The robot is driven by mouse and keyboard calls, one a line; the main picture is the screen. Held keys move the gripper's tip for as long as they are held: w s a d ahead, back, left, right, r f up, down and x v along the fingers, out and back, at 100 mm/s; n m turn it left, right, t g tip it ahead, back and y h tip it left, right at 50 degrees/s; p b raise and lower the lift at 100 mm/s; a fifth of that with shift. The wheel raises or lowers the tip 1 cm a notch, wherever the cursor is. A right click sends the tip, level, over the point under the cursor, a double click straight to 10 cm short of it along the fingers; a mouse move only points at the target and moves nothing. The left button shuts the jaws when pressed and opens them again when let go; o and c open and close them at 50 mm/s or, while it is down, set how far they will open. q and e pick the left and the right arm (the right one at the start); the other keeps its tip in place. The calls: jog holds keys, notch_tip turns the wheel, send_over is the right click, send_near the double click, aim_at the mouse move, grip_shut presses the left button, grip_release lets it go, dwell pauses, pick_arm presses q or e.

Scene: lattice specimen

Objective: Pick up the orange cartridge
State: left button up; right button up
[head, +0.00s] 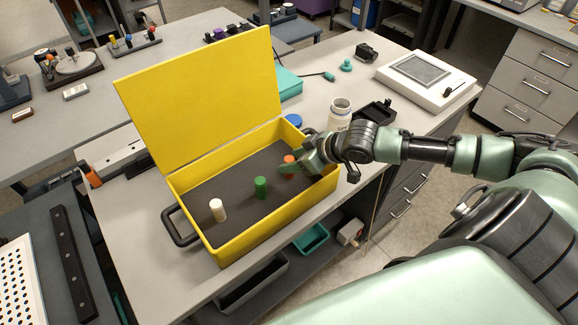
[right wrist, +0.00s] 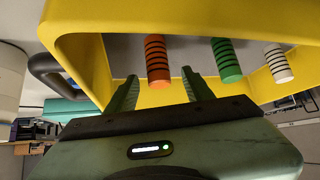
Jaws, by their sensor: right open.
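The orange cartridge (head: 289,161) stands upright in the open yellow case, near its right end. In the right wrist view the orange cartridge (right wrist: 157,62), banded with dark rings, shows beyond and between my two fingers. My right gripper (head: 286,168) is open at the cartridge, with its fingers reaching over the case's right wall. In the right wrist view the gripper's fingertips (right wrist: 162,82) are spread apart and no contact with the cartridge can be made out. The cartridge's lower part is partly hidden by the gripper in the head view. My left gripper is out of view.
The yellow case (head: 235,250) has its lid (head: 200,95) raised at the back. A green cartridge (head: 261,187) and a white cartridge (head: 217,210) stand inside, left of the orange one. A white jar (head: 340,115) and a black tray (head: 375,113) lie behind my right wrist.

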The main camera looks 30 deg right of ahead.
jog(key=p+x, duration=0.1)
jog(key=x, duration=0.3)
jog(key=shift+w+p, duration=0.2)
jog(key=shift+p, duration=0.1)
jog(key=shift+w+a+f, duration=0.15)
jog(key=shift+w+f, duration=0.15)
jog(key=shift+f, duration=0.2)
grip_shut()
